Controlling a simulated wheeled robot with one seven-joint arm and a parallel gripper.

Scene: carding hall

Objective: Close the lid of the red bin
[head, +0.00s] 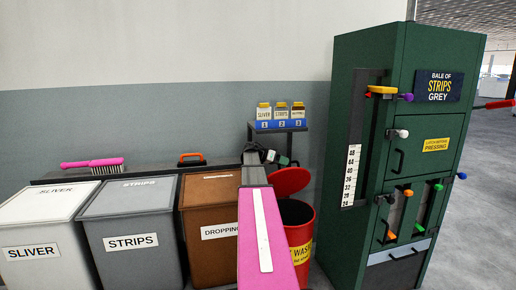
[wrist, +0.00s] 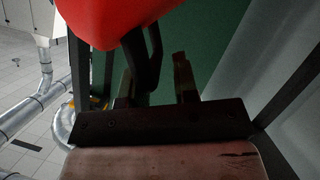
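The red bin (head: 301,238) stands between the brown bin and the green press, with a yellow waste label on its front, partly behind my pink arm. Its round red lid (head: 291,179) is raised above the rim, and the dark opening shows below it. My gripper (head: 270,156) is at the far end of my arm, just above and behind the lid. In the wrist view, a red surface, apparently the lid (wrist: 105,18), fills the top and overlaps one finger. The two dark fingers of my gripper (wrist: 167,75) are apart with nothing visible between them; contact with the lid cannot be told.
White, grey and brown bins (head: 208,232) stand in a row at left. A pink brush (head: 92,164) lies behind them. A small stand with a blue rack (head: 281,124) is behind the red bin. The green press (head: 345,120), with coloured handles, stands close at right. Open floor lies further right.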

